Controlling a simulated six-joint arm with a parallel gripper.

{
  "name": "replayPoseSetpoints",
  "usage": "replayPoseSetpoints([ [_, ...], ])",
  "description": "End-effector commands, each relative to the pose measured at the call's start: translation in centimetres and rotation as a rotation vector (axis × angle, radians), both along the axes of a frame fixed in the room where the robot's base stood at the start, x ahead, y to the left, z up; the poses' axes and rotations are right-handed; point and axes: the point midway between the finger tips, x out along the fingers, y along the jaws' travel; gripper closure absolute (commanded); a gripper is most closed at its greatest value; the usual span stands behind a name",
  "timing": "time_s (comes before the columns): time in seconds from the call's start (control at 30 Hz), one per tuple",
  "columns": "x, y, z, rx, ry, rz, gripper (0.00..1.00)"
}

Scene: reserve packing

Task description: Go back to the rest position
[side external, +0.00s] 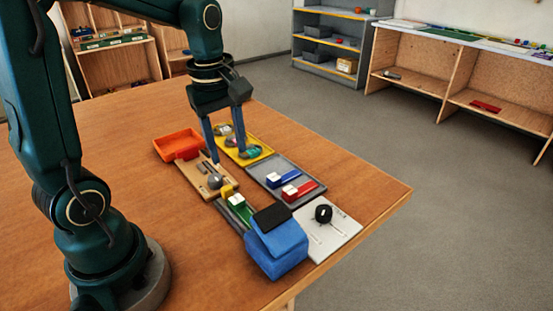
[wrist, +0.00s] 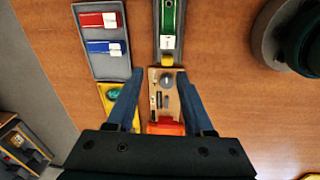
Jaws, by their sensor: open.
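My gripper (side external: 229,158) is open, its two long blue fingers pointing down above the wooden board and the yellow tray. In the wrist view my gripper (wrist: 160,73) has its fingers spread on either side of the wooden board (wrist: 181,112), with nothing held between them. The wooden board (side external: 188,184) carries a grey ball and small dark parts. The yellow tray (side external: 262,150) holds a teal-green round piece and other small pieces. Whether the fingertips touch anything is hard to tell, but they look clear of the pieces.
An orange tray (side external: 172,147) lies behind the board. A grey tray (side external: 307,186) holds blue and red pieces; a narrow tray holds a green one (wrist: 168,20). A blue box (side external: 278,258) and white board (side external: 345,225) stand near the table's edge. Bare table lies left.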

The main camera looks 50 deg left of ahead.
Motion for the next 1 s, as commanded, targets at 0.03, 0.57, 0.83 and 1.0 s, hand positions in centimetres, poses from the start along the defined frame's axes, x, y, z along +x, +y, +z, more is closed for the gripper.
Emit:
replayPoseSetpoints([
  [0.03, -0.4, -1.2, 1.1, 0.018, -0.044, -0.065, 0.48],
  [0.57, -7.9, -8.4, 3.2, 0.331, -0.324, -1.185, 0.48],
  [0.83, -8.2, -8.4, 2.4, 0.402, -0.292, -1.418, 0.48],
  [1.0, -8.2, -8.4, 2.4, 0.405, -0.291, -1.428, 0.48],
])
